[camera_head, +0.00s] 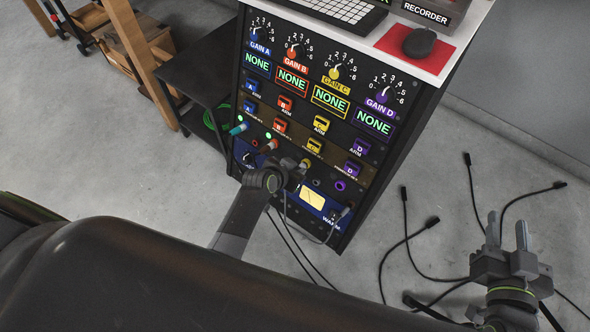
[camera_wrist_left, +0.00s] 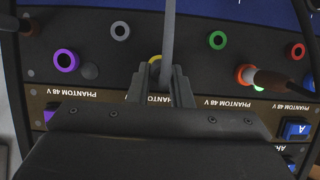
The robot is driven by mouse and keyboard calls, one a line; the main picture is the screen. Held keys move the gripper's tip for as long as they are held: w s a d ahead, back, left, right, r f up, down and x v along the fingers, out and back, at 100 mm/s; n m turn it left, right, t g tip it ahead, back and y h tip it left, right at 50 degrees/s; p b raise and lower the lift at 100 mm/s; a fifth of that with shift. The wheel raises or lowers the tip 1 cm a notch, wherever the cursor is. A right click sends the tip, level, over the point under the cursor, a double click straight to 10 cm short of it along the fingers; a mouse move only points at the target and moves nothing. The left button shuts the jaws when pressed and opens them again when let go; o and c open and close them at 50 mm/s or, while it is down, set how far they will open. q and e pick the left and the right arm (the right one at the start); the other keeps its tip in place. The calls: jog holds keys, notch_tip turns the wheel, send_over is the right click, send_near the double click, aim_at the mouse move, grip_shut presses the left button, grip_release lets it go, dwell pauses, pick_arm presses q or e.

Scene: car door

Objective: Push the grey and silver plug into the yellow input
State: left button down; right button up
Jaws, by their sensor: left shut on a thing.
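My left gripper (camera_head: 297,172) is at the lower front panel of the rack. In the left wrist view its two fingers (camera_wrist_left: 162,78) are shut on the plug, which is mostly hidden between them. A grey cable (camera_wrist_left: 168,30) runs up from the fingers. The yellow input (camera_wrist_left: 154,59) shows as a partial ring right behind the fingertips, so the plug is lined up at it or close to it. I cannot tell whether its tip is inside. My right gripper (camera_head: 507,238) is open and empty over the floor at right.
A brown plug (camera_wrist_left: 268,78) sits in the orange input beside mine. The purple input (camera_wrist_left: 66,60) is empty on the other side. Cables hang below the panel, and loose black cables (camera_head: 405,240) lie on the floor.

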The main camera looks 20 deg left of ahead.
pick_arm(q)
jog(key=shift+w+d+f, duration=0.1)
jog(key=shift+w, duration=0.2)
jog(key=c, duration=1.2)
grip_release()
jog(key=shift+c, duration=0.2)
jog(key=p+v, duration=0.6)
jog(key=v, duration=1.1)
jog(key=shift+s, duration=0.2)
